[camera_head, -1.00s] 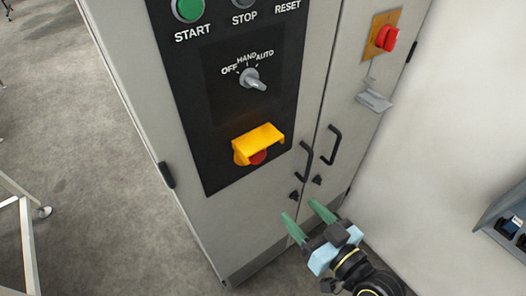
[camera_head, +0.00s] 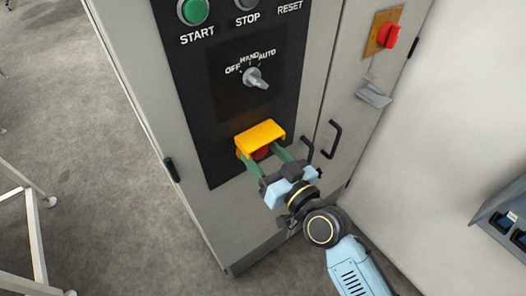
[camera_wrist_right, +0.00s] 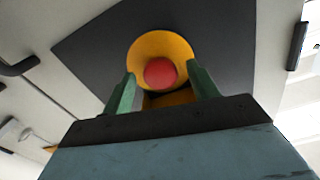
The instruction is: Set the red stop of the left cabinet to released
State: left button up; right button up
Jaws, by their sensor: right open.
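The red stop (camera_head: 262,153) sits under a yellow guard (camera_head: 260,137) low on the black panel (camera_head: 222,168) of the left cabinet. In the right wrist view, the red stop (camera_wrist_right: 160,73) is a round button inside a yellow ring (camera_wrist_right: 138,52). My right gripper (camera_head: 263,157) is open, its two green fingers just below the guard, one on each side of the button. In the wrist view the open right gripper (camera_wrist_right: 163,88) has its fingers left and right of the button. I cannot tell whether they touch it. My left gripper is not in view.
A selector knob (camera_head: 256,79) and a green START button (camera_head: 193,11) are higher on the panel. Door handles (camera_head: 331,139) stand out to the right of my gripper. A red switch (camera_head: 388,36) is on the right cabinet door. Open floor lies at left.

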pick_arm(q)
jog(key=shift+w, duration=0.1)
pick_arm(e)
jog(key=shift+w+a, duration=0.25)
jog(key=shift+w, duration=0.1)
jog(key=shift+c, duration=0.2)
